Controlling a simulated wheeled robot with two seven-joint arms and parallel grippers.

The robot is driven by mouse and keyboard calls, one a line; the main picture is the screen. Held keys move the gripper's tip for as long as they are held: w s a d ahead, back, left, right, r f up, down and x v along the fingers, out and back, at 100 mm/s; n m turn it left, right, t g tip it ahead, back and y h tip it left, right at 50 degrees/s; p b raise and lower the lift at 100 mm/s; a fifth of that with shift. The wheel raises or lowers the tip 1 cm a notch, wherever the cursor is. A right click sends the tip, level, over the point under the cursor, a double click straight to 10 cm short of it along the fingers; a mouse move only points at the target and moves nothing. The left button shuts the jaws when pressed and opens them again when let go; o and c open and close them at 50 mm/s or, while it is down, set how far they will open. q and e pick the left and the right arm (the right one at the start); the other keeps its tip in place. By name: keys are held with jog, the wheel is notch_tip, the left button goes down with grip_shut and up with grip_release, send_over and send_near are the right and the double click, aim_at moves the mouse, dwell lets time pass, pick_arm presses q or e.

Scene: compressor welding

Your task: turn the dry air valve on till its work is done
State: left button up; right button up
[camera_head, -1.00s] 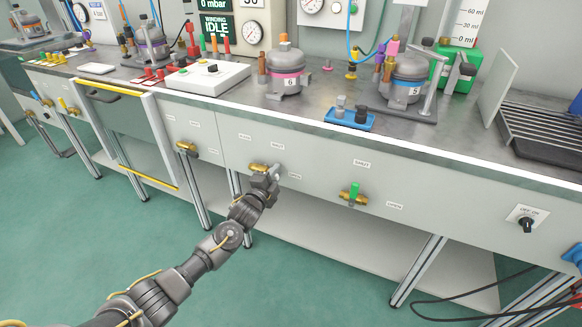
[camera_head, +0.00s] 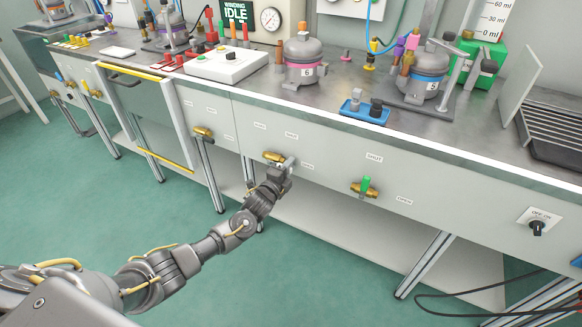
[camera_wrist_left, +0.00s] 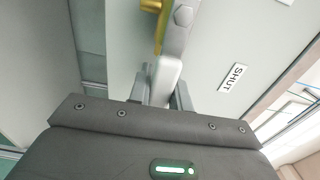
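A brass valve (camera_head: 273,157) with a grey lever sits on the bench's front panel, between small labels. Its label text is too small to read in the head view. My left gripper (camera_head: 284,168) is at this lever, just right of and below the brass body. In the left wrist view the grey lever (camera_wrist_left: 167,75) lies between the two fingers of my left gripper (camera_wrist_left: 160,92), which look closed on it. A "SHUT" label (camera_wrist_left: 233,78) is to the right there, and part of the brass body (camera_wrist_left: 150,6) shows at the top. My right gripper is not in view.
A green-handled valve (camera_head: 365,187) is on the panel to the right, and another brass valve (camera_head: 203,132) to the left. A rotary switch (camera_head: 537,227) is farther right. The bench (camera_head: 440,133) carries compressors (camera_head: 304,72). The green floor (camera_head: 100,215) in front is clear.

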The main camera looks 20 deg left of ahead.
pick_arm(q)
jog(key=o, duration=0.5)
jog(key=shift+c, duration=0.2)
jog(key=s+a+p, duration=0.1)
jog(key=s, duration=0.9)
jog(key=shift+s+a, duration=0.25)
jog(key=shift+s, duration=0.15)
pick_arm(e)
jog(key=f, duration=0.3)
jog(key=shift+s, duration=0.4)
